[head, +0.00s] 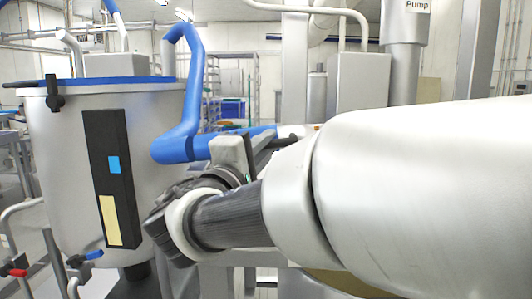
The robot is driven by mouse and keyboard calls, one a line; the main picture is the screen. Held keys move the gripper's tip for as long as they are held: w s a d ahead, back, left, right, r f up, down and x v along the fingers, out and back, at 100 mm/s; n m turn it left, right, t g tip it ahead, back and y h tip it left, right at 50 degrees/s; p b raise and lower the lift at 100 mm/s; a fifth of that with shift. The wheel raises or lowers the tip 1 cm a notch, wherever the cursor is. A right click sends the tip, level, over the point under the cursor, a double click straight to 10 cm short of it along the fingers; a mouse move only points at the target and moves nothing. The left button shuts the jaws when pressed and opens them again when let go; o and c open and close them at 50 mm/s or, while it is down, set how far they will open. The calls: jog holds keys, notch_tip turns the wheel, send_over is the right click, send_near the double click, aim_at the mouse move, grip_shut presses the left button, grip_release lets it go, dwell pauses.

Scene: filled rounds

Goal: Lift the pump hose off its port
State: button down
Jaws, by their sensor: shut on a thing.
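The pump hose, a thick blue bent tube (197,90), rises beside the tank, bends low at the left, then runs right behind my gripper. My gripper (248,146) is at the middle of the picture, partly hidden by my own wrist. Its grey and dark fingers are shut on the low, level stretch of the hose. The hose's right end lies just past the fingers, behind my arm. The port is not clearly visible there, so I cannot tell whether the hose end still sits on it.
A large steel tank (62,160) with a blue rim and a black panel (111,175) stands at the left. Pipes with red (17,272) and blue (93,255) valve handles are low in front. A column labelled "Pump" (404,60) stands back right. My arm hides the lower right.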

jog(key=a+r+n, duration=0.1)
jog(key=r+n, duration=0.1)
jog(key=a+r+n+t+y+p, duration=0.1)
jog(key=r+n, duration=0.1)
jog(key=r, duration=0.1)
jog(key=a+r+n+t+p, duration=0.1)
jog(key=r+n, duration=0.1)
jog(key=r, duration=0.1)
jog(key=shift+n, duration=0.4)
jog(key=shift+w+a+r+n+t+y+p, duration=0.1)
jog(key=shift+a+r+n+t+y+p, duration=0.2)
jog(key=shift+a+r+n+t+y, duration=0.6)
jog(key=shift+a+r+n+g, duration=0.15)
jog(key=shift+n+g, duration=0.15)
jog(key=shift+n, duration=0.1)
jog(key=c, duration=1.7)
grip_release()
jog(key=shift+c, duration=0.2)
jog(key=shift+f, duration=0.2)
